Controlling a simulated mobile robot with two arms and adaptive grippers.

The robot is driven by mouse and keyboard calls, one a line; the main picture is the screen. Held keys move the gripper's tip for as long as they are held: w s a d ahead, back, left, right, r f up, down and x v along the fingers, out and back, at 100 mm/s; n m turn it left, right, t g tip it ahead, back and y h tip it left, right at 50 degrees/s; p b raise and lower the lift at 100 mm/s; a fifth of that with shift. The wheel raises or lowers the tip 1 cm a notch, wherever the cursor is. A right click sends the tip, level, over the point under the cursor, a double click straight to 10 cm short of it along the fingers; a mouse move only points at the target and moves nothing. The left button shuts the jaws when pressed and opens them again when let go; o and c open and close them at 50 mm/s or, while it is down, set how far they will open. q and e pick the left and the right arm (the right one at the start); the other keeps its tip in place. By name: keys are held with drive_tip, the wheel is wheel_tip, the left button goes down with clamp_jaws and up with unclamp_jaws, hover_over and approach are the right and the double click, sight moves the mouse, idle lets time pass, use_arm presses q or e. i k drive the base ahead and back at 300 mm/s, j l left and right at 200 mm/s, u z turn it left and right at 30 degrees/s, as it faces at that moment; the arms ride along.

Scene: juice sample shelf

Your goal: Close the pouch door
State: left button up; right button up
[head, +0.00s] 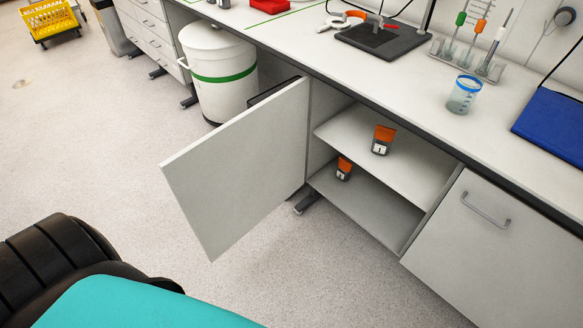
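The cabinet door (240,168) is a white panel standing wide open, swung out to the left of the cabinet opening. Its hinge side is at the left edge of the opening. Inside the cabinet, one orange and grey pouch (382,140) stands on the upper shelf (415,158). A second orange and grey pouch (344,168) stands on the lower shelf (375,205), partly under the upper one. Neither of my grippers shows in the head view.
The neighbouring cabinet door (500,250), with a bar handle, is shut at the right. A white bin (218,85) with a green band stands behind the open door. A blue-rimmed beaker (463,97) stands on the counter (340,65). The floor in front is clear.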

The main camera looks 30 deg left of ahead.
sight(227, 181)
drive_tip(key=j+z, duration=0.7)
drive_tip(key=j, duration=0.15)
drive_tip(key=k+j+z, duration=0.15)
drive_tip(key=j+z, duration=0.2)
